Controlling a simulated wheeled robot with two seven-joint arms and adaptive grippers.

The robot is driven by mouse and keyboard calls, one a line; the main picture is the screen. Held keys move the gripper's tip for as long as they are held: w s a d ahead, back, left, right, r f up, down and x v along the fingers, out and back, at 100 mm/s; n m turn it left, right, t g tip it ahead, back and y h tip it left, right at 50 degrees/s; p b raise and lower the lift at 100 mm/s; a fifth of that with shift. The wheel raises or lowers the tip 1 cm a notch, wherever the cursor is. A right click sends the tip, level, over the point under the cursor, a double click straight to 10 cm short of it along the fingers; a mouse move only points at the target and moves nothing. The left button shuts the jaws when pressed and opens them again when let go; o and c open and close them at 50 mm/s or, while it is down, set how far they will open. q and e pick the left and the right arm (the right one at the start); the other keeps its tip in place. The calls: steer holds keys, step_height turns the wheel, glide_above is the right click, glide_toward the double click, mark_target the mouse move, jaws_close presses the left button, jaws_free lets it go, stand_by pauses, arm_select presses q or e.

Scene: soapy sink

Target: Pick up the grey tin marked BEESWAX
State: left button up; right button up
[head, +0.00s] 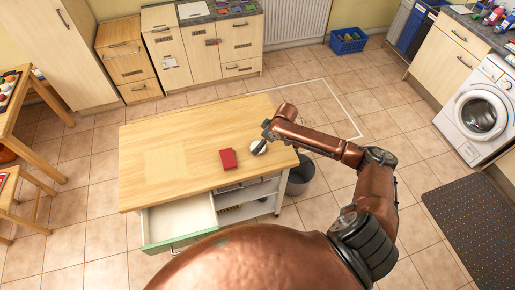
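A small round grey-white thing (258,147) is on the wooden worktop (160,165), near its right end. It may be the grey tin, but no BEESWAX marking can be read at this size. My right arm reaches in from the right, and its gripper (264,140) is right at the round thing, at its upper right. Whether the fingers touch it or are closed around it cannot be made out. My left gripper is not in view.
A red box (228,158) lies just left of the round thing. The worktop's left side is clear. An open drawer (178,220) juts out below its front edge. A dark bin (300,176) stands at the right end. A washing machine (478,112) stands far right.

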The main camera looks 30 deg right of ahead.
steer(key=x, duration=0.5)
steer(key=shift+w+d+f, duration=0.1)
steer(key=shift+d+f, duration=0.05)
steer(key=shift+d, duration=0.2)
steer(key=c, duration=1.3)
